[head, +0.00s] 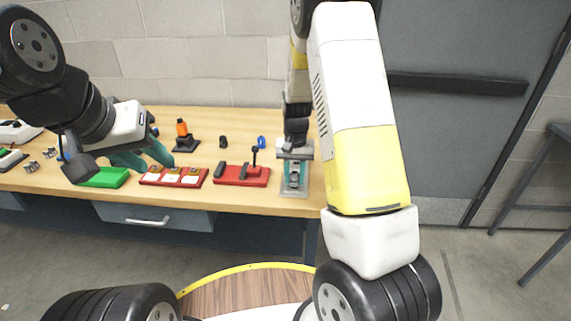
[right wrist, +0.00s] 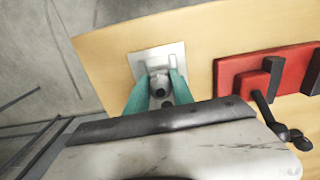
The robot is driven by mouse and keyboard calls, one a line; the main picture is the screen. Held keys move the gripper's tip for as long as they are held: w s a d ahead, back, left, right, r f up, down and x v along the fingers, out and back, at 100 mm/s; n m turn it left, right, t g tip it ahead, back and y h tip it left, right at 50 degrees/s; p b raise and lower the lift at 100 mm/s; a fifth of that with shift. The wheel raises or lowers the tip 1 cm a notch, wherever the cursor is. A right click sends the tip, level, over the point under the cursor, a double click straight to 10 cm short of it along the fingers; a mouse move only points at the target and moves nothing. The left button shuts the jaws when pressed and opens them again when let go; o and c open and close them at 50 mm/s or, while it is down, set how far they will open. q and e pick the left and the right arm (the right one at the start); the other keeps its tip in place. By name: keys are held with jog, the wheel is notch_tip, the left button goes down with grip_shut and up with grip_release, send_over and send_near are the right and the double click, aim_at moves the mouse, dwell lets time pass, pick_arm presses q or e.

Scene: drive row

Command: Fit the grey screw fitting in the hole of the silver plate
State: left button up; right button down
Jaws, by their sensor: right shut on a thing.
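The silver plate (head: 293,194) lies at the right end of the bench; in the right wrist view its pale square face (right wrist: 142,60) shows beyond the fingers. My right gripper (head: 295,175) is over the plate, its teal fingers pointing down. In the right wrist view the gripper (right wrist: 160,84) is shut on the grey screw fitting (right wrist: 160,91), a dark, round-ended piece between the fingertips. I cannot tell whether the fitting is in the hole, which is hidden. My left gripper (head: 142,158) is over the bench's left part, its teal fingers apart and empty.
A red block with a black lever (head: 242,176) stands left of the plate. Further left are a red tray with pale labels (head: 173,178), a green tray (head: 106,178) and an orange-and-black item (head: 183,135). The bench (head: 240,204) ends just right of the plate.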

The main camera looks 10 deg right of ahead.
jog(key=shift+f, duration=0.25)
jog(key=c, duration=1)
grip_release()
jog(key=shift+r, duration=3.85)
jog(key=shift+r, duration=0.1)
jog(key=s+r+n+t, duration=0.1)
jog(key=s+r+t, duration=0.1)
jog(key=s+r, duration=0.4)
jog(key=s+a+r+n+t+y, duration=0.1)
jog(key=s+r+t, duration=0.1)
jog(key=s+r, duration=0.5)
jog(key=s+a+r+n+t+y, duration=0.1)
jog(key=s+r+t, duration=0.1)
jog(key=s+r, duration=0.4)
jog(key=shift+s+r+n, duration=0.15)
jog(key=shift+s+r, duration=0.05)
jog(key=shift+s, duration=1.05)
jog(key=shift+s+r+n, duration=0.15)
jog(key=shift+s, duration=1.1)
